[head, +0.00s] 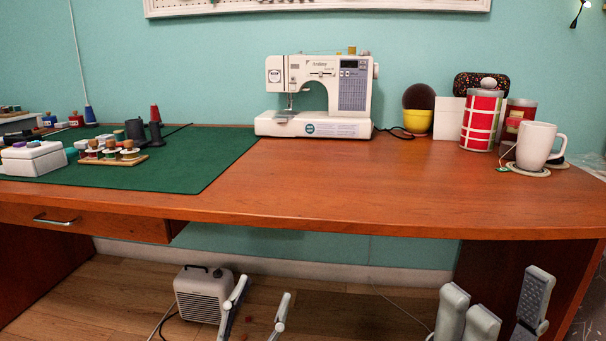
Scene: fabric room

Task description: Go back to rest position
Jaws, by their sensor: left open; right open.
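My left gripper (262,292) shows at the bottom, left of the middle. Its two pale grey fingers stand apart with nothing between them. My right gripper (502,290) shows at the bottom right, its grey fingers apart and empty. Both grippers appear in front of the space under the wooden desk (330,185), lower in the picture than its front edge. The wrists and the rest of both arms are mostly cut off by the bottom of the picture.
On the desk stand a sewing machine (318,97), a red-and-white canister (481,120) and a white mug (536,145). A green mat (190,165) bears a spool rack (112,156). A small heater (200,293) stands on the floor behind my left gripper. The desk's front middle is clear.

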